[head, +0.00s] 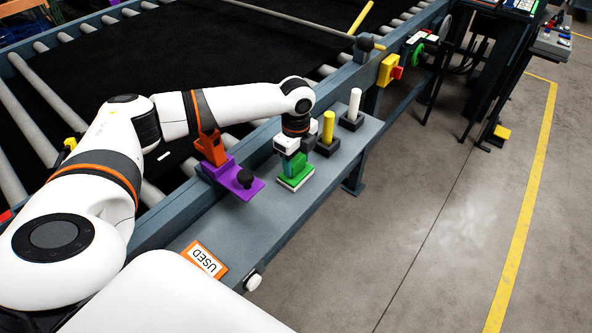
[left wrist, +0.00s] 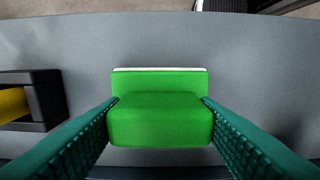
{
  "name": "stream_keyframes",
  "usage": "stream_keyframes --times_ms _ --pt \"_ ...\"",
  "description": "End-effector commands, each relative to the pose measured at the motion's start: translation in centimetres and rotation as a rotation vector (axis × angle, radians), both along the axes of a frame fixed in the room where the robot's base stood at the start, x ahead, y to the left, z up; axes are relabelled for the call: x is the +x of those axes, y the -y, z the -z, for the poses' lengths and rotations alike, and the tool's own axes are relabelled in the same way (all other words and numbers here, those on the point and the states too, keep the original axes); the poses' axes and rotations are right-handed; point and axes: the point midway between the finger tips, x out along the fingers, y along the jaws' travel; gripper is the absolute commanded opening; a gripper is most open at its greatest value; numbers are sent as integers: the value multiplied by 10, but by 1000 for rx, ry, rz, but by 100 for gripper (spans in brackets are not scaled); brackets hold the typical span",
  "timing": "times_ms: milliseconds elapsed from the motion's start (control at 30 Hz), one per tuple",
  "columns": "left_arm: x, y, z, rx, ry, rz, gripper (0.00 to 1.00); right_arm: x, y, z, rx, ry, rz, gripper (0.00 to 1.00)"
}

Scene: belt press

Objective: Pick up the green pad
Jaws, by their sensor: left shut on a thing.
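The green pad (head: 297,170) is a green block with a white layer beneath it, on the grey shelf beside the belt press. In the left wrist view the green pad (left wrist: 160,108) sits in the middle, between two teal ridged fingers. My left gripper (head: 292,168) reaches down from above and is shut on the pad's sides; the left wrist view shows the fingers (left wrist: 160,110) touching both sides. The pad looks level, and I cannot tell whether it rests on the shelf. My right gripper is not in view.
A yellow stick (head: 328,128) and a white stick (head: 354,104) stand in black holders right of the pad. A purple bracket (head: 236,178) with a black knob is at its left. The rollers and black belt (head: 200,60) are behind.

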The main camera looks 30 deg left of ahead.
Motion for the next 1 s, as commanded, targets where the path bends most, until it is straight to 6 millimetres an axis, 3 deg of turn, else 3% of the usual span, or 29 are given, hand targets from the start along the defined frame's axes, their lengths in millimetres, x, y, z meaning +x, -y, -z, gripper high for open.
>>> stream_keyframes --times_ms 267,700,1000 --pt "1 0 -6 0 2 -1 30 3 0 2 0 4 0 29" --pt "1 0 -84 0 4 0 30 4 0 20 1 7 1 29" --pt "0 0 -101 0 1 0 30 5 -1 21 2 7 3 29"
